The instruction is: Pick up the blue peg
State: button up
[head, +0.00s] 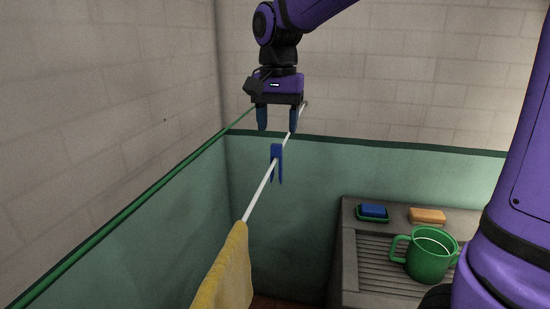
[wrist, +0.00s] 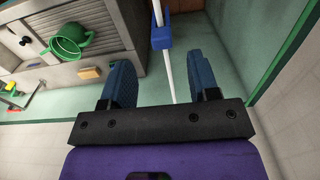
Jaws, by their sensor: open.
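The blue peg (head: 277,158) is clipped upright on a thin white rod (head: 258,193), its two legs hanging below the rod. In the wrist view the peg (wrist: 162,38) sits on the white rod (wrist: 166,70), beyond my fingertips. My gripper (head: 277,128) is open and empty, pointing down just above the peg in the head view. In the wrist view my gripper (wrist: 162,70) has its two blue fingers wide apart, with the rod showing between them. The fingers do not hold the peg.
A yellow cloth (head: 226,274) hangs on the rod's near part. A grey drainer counter (head: 346,250) at right bears a green mug (head: 428,262), a blue sponge on a dish (head: 372,211) and an orange block (head: 427,216). Walls close in at the left and back.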

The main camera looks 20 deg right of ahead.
aim_at(276, 145)
jog(key=shift+a+f, duration=0.15)
jog(key=shift+f, duration=3.55)
jog(key=c, duration=1)
jog(key=shift+r, duration=0.15)
